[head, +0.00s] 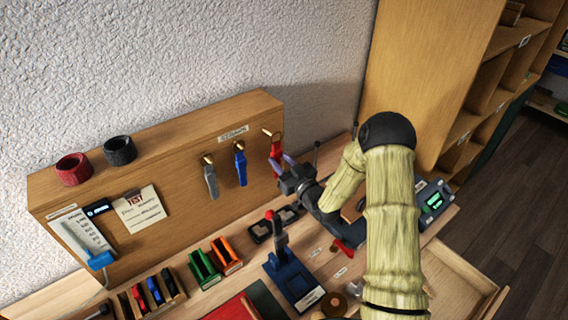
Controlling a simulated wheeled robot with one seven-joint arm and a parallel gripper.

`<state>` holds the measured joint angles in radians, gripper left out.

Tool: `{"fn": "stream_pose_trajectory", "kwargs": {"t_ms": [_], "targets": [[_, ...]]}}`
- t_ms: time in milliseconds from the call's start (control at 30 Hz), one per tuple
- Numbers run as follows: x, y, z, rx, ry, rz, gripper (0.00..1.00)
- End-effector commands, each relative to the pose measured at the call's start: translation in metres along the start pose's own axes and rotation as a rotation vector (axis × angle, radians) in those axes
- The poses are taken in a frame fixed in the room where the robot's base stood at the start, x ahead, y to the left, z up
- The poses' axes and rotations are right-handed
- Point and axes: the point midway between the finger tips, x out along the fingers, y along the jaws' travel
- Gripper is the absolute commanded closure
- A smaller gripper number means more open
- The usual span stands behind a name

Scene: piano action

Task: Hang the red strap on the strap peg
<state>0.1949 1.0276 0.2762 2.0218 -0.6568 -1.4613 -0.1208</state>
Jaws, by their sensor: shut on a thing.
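The red strap (275,148) is at the right-hand peg (266,132) of the wooden board, its top close to the brass peg. I cannot tell whether its loop is around the peg or just in front of it. The gripper reaches in from the right and hides the strap's lower end. A blue strap (240,165) hangs on the middle peg and a grey strap (210,180) on the left peg.
The wooden board (160,150) stands against the wall, with red (73,168) and black (120,150) rings on top. Below are green and orange holders (215,260) and a blue stand with a red-knobbed lever (285,265). A device with a green screen (434,202) is at right.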

Motion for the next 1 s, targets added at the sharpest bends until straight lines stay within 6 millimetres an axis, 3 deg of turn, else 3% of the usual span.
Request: {"fn": "stream_pose_trajectory", "kwargs": {"t_ms": [1000], "targets": [[0.042,0.0,0.017,-0.001,0.001,0.0,0.91]]}}
